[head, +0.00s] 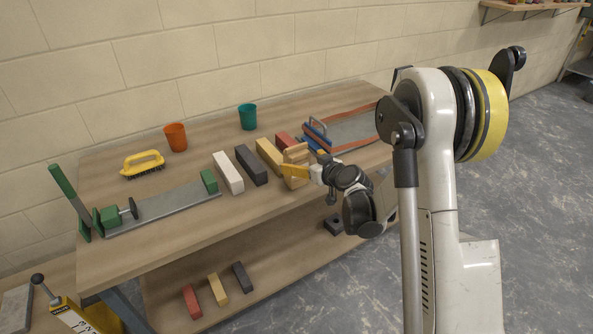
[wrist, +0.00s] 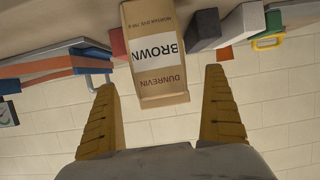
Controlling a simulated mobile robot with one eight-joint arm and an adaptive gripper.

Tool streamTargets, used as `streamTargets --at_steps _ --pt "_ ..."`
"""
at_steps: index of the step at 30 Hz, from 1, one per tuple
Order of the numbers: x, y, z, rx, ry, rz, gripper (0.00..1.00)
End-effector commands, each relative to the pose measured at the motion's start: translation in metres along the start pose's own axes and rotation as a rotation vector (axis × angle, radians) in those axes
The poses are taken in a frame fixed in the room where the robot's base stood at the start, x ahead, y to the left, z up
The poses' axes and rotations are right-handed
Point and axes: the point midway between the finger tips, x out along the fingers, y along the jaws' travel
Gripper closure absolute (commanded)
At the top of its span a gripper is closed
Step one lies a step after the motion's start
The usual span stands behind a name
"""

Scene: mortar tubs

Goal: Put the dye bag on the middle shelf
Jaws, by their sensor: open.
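The dye bag (wrist: 155,70) is a tan paper bag with a white label reading BROWN, upside down in the wrist view. In the head view the bag (head: 295,153) stands on the bench top near its front edge, partly hidden by my gripper. My gripper (wrist: 160,82) is open, with one yellow finger on each side of the bag in the wrist view and gaps showing between. In the head view my gripper (head: 298,173) is right at the bag. A lower shelf (head: 280,262) runs under the bench top; which shelf is the middle one, I cannot tell.
A grey tray (head: 350,129) is to the right. Several small bars (head: 218,289) lie on the lower shelf. A wall shelf (head: 525,6) is top right.

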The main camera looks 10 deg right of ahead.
Motion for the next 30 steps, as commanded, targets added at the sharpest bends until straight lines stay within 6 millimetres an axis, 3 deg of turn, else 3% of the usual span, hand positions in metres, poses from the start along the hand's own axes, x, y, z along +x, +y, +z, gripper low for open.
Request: streamTargets --at_steps 6,13,14,20,30 --pt "0.036 -0.001 0.005 -0.001 0.000 -0.002 0.00" --pt "0.040 0.000 0.002 0.000 0.000 0.000 0.00" --pt "0.040 0.000 0.002 0.000 0.000 0.000 0.03" --pt "0.039 0.000 0.003 0.000 0.000 0.000 0.64" --pt "0.038 0.000 0.000 0.001 0.001 0.000 0.67"
